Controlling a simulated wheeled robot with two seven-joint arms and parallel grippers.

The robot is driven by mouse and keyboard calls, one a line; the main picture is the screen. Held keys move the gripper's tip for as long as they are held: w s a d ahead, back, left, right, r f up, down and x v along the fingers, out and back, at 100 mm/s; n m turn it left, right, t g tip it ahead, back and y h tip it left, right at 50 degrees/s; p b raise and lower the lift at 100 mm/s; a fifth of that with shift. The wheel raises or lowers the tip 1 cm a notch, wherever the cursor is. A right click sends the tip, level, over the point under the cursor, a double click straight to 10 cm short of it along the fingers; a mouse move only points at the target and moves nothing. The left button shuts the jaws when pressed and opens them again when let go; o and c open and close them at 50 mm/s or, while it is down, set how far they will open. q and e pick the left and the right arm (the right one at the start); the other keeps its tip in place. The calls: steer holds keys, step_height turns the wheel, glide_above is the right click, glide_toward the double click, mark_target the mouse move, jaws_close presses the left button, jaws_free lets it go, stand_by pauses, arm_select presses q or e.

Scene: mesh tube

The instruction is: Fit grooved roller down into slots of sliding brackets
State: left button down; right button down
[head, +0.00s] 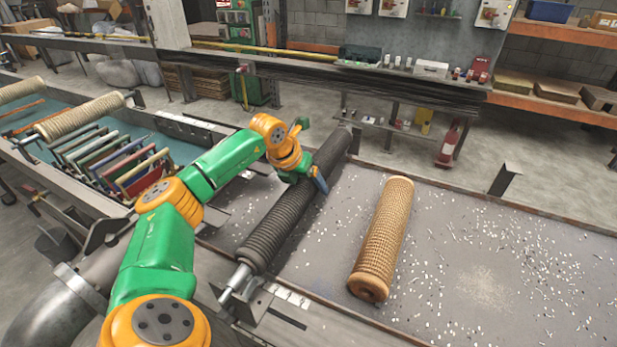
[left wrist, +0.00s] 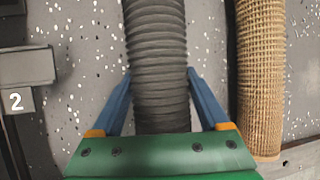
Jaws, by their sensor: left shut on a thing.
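The grooved roller (head: 285,218) is long, dark and ribbed, and lies lengthwise over the left part of the grey table. Its bare metal shaft shows at the near end, by a grey bracket (head: 252,304). I cannot tell whether the shaft sits in the bracket's slot. My left gripper (head: 314,180) is shut around the roller toward its far half. In the left wrist view the blue fingers of the gripper (left wrist: 158,95) straddle the ribbed roller (left wrist: 157,45). The far shaft end is not clear. My right gripper is not in view.
A tan mesh-covered tube (head: 383,240) lies right of the roller on the table (head: 470,270), which is strewn with white chips. A small upright plate (head: 505,179) stands at the back edge. A grey block (left wrist: 27,67) is at left in the wrist view, above a label 2.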

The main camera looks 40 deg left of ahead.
mark_target(300, 178)
arm_select(q)
steer(key=shift+f+b, duration=0.45)
steer(key=shift+f, duration=0.15)
jaws_free()
steer(key=shift+s, duration=0.15)
steer(key=b+v, duration=0.1)
steer(key=v, duration=0.5)
steer(key=shift+s+r+b, duration=0.1)
steer(key=shift+r+b, duration=0.1)
steer(key=shift+b, duration=0.1)
steer(key=shift+s+r, duration=0.25)
steer(key=shift+r, duration=0.1)
steer(key=shift+w, duration=0.1)
